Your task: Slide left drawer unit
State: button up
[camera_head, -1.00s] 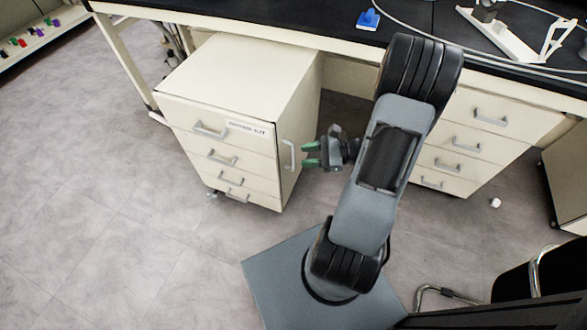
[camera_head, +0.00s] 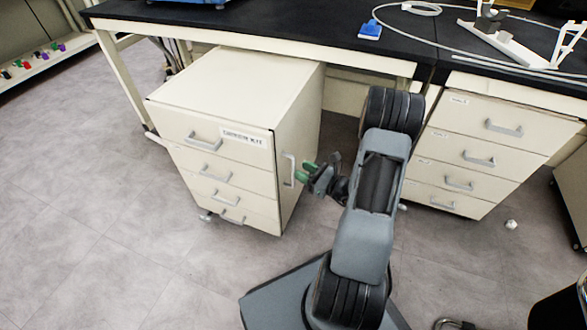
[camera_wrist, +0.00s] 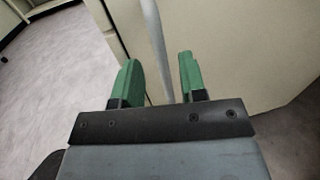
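The left drawer unit (camera_head: 232,88) is a cream cabinet on casters, standing partly out from under the black-topped bench. It has several drawers with grey handles on its front and a vertical grey handle (camera_head: 289,170) on its right side. My gripper (camera_head: 307,172) is at that side handle, with its green fingers pointing left toward it. In the wrist view my gripper (camera_wrist: 160,80) is open, its two green fingers apart. The side handle (camera_wrist: 157,45) runs between the fingers in that view, with gaps on both sides. Whether a finger touches it is unclear.
A second drawer unit (camera_head: 470,150) stands under the bench at right. The bench (camera_head: 330,40) carries a blue object (camera_head: 370,29) and cables. A small white object (camera_head: 511,224) lies on the floor at right. The floor (camera_head: 100,200) left and in front of the left unit is clear.

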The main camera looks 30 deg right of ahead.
jog(key=shift+b+x, duration=0.35)
jog(key=shift+x, duration=1.75)
grip_shut()
